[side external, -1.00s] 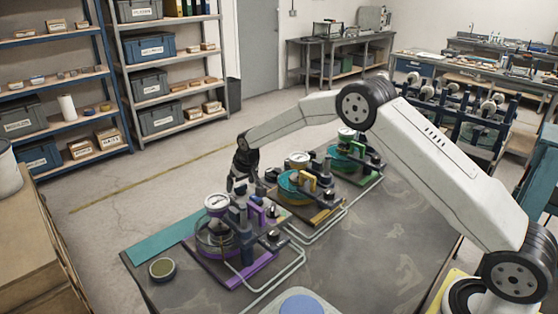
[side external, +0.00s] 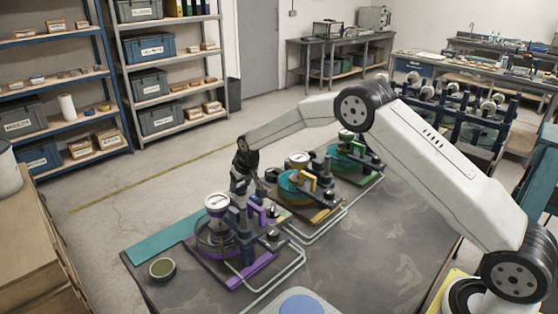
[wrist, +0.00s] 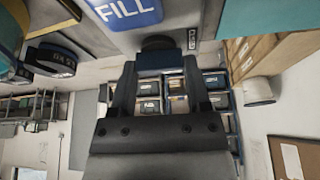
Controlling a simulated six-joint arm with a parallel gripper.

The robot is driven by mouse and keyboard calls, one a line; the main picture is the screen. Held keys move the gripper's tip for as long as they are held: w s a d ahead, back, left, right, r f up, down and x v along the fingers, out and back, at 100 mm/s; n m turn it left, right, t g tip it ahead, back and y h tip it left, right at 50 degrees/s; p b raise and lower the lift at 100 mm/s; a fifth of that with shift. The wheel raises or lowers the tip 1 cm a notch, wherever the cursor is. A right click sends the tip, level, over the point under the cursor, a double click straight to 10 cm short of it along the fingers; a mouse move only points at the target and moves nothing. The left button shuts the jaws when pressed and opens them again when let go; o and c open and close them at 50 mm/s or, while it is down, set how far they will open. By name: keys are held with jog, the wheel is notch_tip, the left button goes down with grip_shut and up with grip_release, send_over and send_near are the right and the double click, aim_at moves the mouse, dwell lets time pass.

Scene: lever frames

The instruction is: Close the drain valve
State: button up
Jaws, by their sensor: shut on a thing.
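In the side view, the purple-framed unit (side external: 232,245) stands nearest on the bench, with a clear vessel (side external: 214,236) and a round white gauge (side external: 216,203). My gripper (side external: 248,188) is low behind its upper part. In the wrist view, my fingers (wrist: 160,72) are shut on a dark blue handle (wrist: 160,60) with a black round end beyond it. A blue plate reading FILL (wrist: 125,10) is just above the handle. I cannot make out a drain label, and the contact is too small to see in the side view.
A yellow-framed unit (side external: 300,190) and a green-framed unit (side external: 350,155) stand farther back along the bench, close to my arm. Pale pipes (side external: 292,262) run along their right side. A small round dish (side external: 162,269) sits at the bench's left.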

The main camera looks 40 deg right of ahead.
jog(key=shift+n, duration=0.6)
jog(key=o, duration=1.3)
jog(key=shift+r, duration=0.15)
jog(key=shift+v, duration=3.8)
jog(key=shift+d, duration=0.2)
jog(key=s, duration=1.1)
jog(key=s+a+g, duration=0.1)
jog(key=s, duration=1)
jog(key=s+f+g, duration=0.1)
jog(key=s, duration=1)
jog(key=shift+s+a, duration=0.25)
jog(key=shift+a, duration=0.05)
